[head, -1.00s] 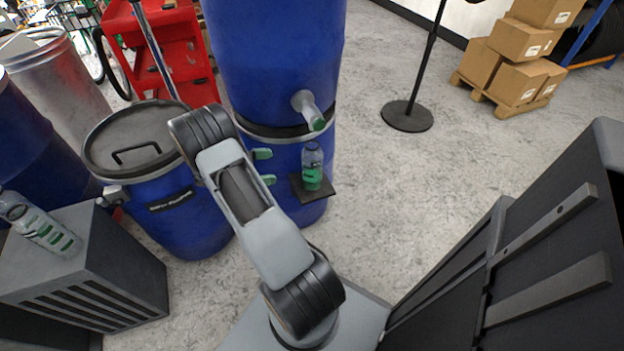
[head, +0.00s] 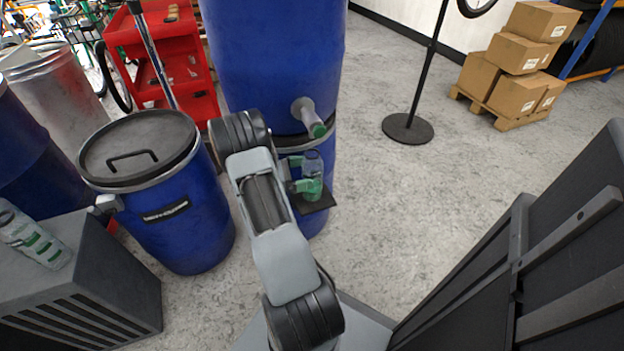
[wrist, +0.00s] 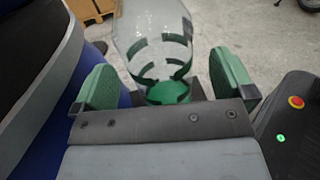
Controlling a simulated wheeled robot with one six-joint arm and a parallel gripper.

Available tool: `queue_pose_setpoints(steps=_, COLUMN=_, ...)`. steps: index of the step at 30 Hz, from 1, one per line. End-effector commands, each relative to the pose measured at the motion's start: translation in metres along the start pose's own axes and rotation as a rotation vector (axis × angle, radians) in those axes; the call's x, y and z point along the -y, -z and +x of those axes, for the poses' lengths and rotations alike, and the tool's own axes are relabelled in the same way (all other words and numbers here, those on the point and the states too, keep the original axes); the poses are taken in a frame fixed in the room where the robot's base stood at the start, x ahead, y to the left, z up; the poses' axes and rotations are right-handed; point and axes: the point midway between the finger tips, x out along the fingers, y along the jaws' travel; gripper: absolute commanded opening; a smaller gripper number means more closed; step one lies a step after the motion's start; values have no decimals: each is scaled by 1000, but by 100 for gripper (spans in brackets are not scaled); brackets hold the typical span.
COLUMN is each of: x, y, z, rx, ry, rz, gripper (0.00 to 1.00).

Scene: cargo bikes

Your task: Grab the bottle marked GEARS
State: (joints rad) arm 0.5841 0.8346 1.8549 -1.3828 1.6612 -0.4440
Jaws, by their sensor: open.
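A clear bottle with green markings (head: 312,168) stands upright on a small dark shelf (head: 322,203) at the front of the stacked blue barrels. It also shows in the wrist view (wrist: 155,40), where no word on it can be read. My gripper (head: 306,174) has its green fingers apart at the bottle. In the wrist view my gripper (wrist: 160,85) is open, with one finger on each side of the bottle and visible gaps on both sides. A second clear bottle with green markings (head: 32,236) lies on the grey slatted box at the left; its label is unreadable.
Blue barrels (head: 270,60) with a protruding green-tipped spout (head: 312,118) stand just above the shelf. A lidded blue barrel (head: 170,215) is at left, beside the grey box (head: 95,275). Red cart (head: 170,50) is behind. Floor to the right is clear up to the pole base (head: 407,128).

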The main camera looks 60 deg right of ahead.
Motion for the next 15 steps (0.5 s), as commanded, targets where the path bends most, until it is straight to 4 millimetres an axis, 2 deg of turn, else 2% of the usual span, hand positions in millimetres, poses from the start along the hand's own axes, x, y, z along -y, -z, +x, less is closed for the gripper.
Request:
queue_pose_setpoints(steps=6, x=-1, y=1, z=27, rx=0, ry=3, rz=1, gripper=100)
queue_pose_setpoints(steps=15, x=-1, y=-1, z=33, rx=0, ry=0, rz=0, gripper=100)
